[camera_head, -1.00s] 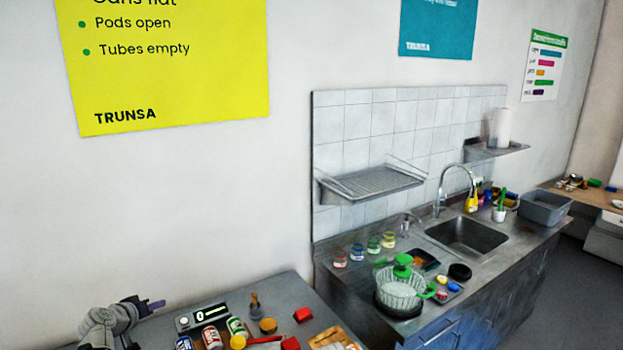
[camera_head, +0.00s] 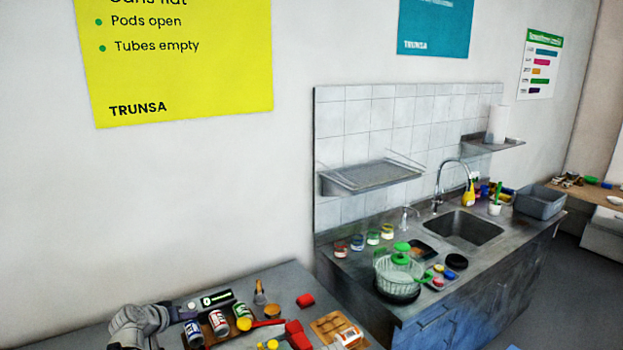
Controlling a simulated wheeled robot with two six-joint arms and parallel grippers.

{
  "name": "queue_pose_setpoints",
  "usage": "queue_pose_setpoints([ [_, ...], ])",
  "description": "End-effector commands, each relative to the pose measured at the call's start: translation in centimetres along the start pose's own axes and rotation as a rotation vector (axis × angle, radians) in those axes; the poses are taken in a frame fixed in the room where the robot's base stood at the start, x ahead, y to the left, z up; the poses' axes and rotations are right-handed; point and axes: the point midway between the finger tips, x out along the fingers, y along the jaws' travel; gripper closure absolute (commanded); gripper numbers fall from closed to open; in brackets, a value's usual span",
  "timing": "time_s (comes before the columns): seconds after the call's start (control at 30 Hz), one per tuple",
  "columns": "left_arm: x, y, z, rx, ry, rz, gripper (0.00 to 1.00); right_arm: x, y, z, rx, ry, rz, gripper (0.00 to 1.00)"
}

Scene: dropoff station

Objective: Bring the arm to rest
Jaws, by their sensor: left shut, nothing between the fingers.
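My left arm comes in at the lower left of the head view, over the left end of the grey table (camera_head: 262,283). My right gripper is not in view.
A sink counter (camera_head: 340,262) with a green-handled basket (camera_head: 396,275) stands right. The table's back strip is clear.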

Motion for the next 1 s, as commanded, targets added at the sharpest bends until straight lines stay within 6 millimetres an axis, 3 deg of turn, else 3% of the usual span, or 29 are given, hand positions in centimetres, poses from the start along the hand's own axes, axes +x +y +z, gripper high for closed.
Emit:
queue_pose_setpoints([
  [0.17,2.1,4.5,5.2,0.064,-0.135,0.023,1.00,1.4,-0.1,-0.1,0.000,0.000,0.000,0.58],
  [0.27,3.2,7.5,9.4,0.116,-0.243,0.028,1.00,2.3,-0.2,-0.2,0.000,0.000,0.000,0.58],
  [0.43,3.9,13.5,20.0,0.254,-0.502,-0.005,1.00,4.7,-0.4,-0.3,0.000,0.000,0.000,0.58],
  [0.5,3.5,15.1,24.1,0.315,-0.602,-0.041,1.00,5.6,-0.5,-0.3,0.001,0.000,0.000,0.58],
  [0.63,1.9,16.9,30.3,0.419,-0.751,-0.130,1.00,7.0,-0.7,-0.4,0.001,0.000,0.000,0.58],
  [0.8,-0.3,17.6,35.0,0.518,-0.861,-0.245,1.00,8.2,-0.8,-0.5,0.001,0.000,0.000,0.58],
  [1.0,-1.7,17.8,36.9,0.566,-0.904,-0.316,1.00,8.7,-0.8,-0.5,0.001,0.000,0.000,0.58],
])
